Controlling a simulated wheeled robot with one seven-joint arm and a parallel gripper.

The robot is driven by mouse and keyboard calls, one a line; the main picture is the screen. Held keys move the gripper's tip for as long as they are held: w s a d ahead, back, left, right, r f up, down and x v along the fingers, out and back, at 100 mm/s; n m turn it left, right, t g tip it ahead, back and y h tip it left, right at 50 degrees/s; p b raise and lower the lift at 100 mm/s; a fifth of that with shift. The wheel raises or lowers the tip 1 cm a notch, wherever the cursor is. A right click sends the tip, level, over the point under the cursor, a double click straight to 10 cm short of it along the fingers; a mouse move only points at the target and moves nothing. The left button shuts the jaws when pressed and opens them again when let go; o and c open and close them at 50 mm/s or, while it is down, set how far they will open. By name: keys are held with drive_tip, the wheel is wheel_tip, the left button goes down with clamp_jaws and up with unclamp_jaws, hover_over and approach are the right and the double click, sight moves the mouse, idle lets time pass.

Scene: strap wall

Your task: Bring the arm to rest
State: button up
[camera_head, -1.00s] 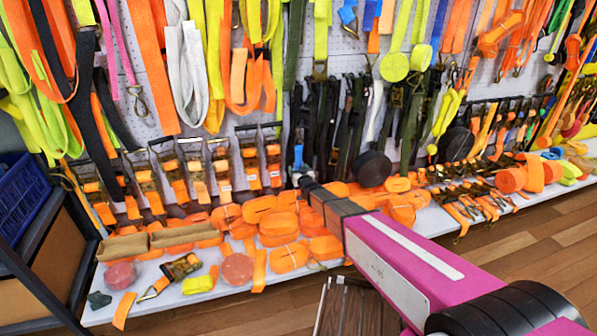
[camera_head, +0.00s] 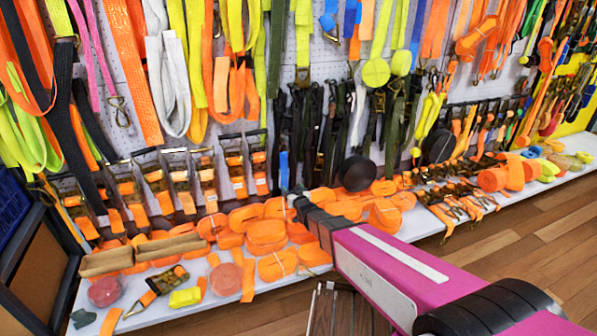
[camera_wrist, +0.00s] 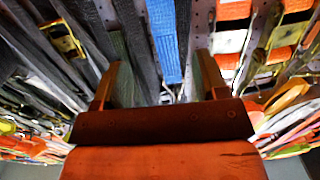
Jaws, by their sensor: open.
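My gripper (camera_wrist: 158,80) is open, with its two fingers apart in the wrist view. A blue strap (camera_wrist: 165,42) hangs beyond and between the fingers; I cannot tell whether it touches them. In the head view my pink arm reaches from the lower right toward the strap wall, and its dark end stands over the shelf of orange webbing. The fingertips are not clear there. A small blue strip (camera_head: 284,170) shows just beyond that end.
The pegboard wall (camera_head: 230,70) is full of hanging straps and buckles. A white shelf (camera_head: 150,318) below holds orange webbing rolls (camera_head: 266,232) and a black roll (camera_head: 357,173). A blue crate (camera_head: 12,203) is at left. Wooden floor (camera_head: 500,245) is open at right.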

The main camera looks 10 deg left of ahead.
drive_tip(key=s+d+f+m+g+h, duration=0.1)
drive_tip(key=d+m+g+h, duration=0.2)
drive_tip(key=d, duration=0.8)
drive_tip(key=s+d+g+h, duration=0.2)
drive_tip(key=d+g+h, duration=0.15)
drive_tip(key=d, duration=0.85)
drive_tip(key=s+d+r+m+g+h, duration=0.2)
drive_tip(key=s+d+g, duration=0.6)
drive_tip(key=s+d, duration=0.8)
drive_tip(key=shift+s+d+r+m, duration=0.2)
drive_tip(key=shift+d+r+m, duration=0.35)
drive_tip(key=shift+d, duration=0.35)
drive_tip(key=shift+g+h, duration=0.25)
